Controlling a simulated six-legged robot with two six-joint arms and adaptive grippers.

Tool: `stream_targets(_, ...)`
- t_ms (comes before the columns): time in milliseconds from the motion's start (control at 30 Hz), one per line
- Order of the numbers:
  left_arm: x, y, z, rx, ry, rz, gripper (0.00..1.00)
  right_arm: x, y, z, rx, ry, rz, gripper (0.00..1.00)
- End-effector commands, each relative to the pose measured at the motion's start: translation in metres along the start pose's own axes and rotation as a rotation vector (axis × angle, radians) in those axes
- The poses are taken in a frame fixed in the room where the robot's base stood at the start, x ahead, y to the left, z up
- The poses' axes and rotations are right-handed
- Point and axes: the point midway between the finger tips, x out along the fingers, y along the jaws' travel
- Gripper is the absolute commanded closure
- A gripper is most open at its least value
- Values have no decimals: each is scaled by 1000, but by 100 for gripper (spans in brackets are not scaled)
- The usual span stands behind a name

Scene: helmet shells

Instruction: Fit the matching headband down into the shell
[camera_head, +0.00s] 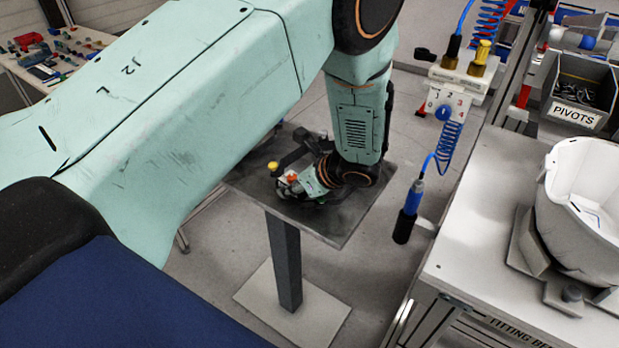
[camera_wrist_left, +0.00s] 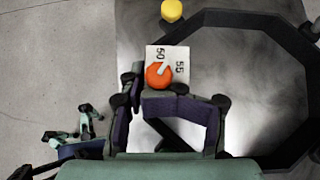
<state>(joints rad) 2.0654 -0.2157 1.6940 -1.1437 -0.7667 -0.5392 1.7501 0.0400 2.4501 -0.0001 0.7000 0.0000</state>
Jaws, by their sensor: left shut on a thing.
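The headband (camera_wrist_left: 245,18) is a black angular ring with a yellow knob (camera_wrist_left: 171,10) and a white plate marked 50 and 55 with an orange dial (camera_wrist_left: 158,74). In the head view the headband (camera_head: 291,156) is on a small dark-topped stand (camera_head: 345,225), partly hidden by my left arm. My left gripper (camera_head: 289,183) is shut on the headband at the dial side; its fingers also show in the left wrist view (camera_wrist_left: 172,104). The white shell (camera_head: 575,225) sits in a grey holder on the bench at the right, cut off by the frame edge. My right gripper is out of view.
A blue-and-black tool (camera_head: 410,208) hangs on a coiled blue hose between the stand and the fitting bench (camera_head: 480,240). A grey PIVOTS bin (camera_head: 577,113) stands behind the shell. A table with small coloured parts (camera_head: 52,60) is at the far left.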

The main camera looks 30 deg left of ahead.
Motion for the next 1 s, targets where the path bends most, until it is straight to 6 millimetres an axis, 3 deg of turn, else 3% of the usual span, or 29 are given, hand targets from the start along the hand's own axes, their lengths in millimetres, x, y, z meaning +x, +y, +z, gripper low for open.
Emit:
stream_targets(267, 0, 0, -1, 0, 2, -1, 100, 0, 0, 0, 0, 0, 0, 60)
stream_targets(1000, -2, 1, 0, 2, 4, 0, 100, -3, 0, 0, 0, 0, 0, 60)
